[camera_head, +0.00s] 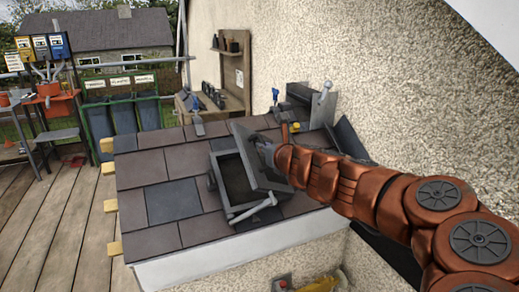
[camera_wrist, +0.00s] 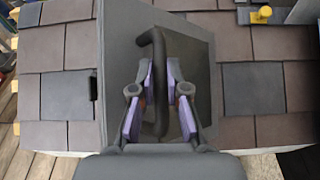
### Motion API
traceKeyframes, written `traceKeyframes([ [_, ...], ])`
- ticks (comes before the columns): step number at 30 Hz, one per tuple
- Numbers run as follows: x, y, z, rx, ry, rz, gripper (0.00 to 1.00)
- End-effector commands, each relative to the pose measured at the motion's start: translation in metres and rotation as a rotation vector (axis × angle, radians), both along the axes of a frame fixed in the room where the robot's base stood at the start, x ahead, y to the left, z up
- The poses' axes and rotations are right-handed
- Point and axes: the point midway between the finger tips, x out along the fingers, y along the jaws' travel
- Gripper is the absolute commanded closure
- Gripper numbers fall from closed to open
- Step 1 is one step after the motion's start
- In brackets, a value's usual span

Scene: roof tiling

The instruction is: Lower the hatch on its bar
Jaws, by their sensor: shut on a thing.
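The hatch lid (camera_head: 258,165) stands raised and tilted over its dark opening (camera_head: 237,182) in the tiled roof. In the wrist view the lid (camera_wrist: 192,42) is a flat dark grey panel. A dark curved bar (camera_wrist: 158,104) stands out from it, between my gripper's fingers. My gripper (camera_wrist: 159,68) is shut on this bar, with one purple-padded finger at each side. In the head view my gripper (camera_head: 264,146) is at the lid's upper right, partly hidden by my arm. A pale grey rod (camera_head: 252,209) lies along the opening's near edge.
Brown and slate-grey roof tiles (camera_head: 132,180) surround the hatch. A rough wall (camera_head: 375,75) rises behind and to the right. Small tools (camera_head: 198,125) lie near the roof's upper edge. Wooden decking (camera_head: 55,220) is open at the left.

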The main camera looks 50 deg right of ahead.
Motion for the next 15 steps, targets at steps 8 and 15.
traceKeyframes([
  [8,-0.0036,-0.0037,-0.0019,-0.021,0.011,-0.033,1.0],
  [15,-0.0039,-0.0043,-0.0019,-0.023,0.012,-0.036,1.0],
])
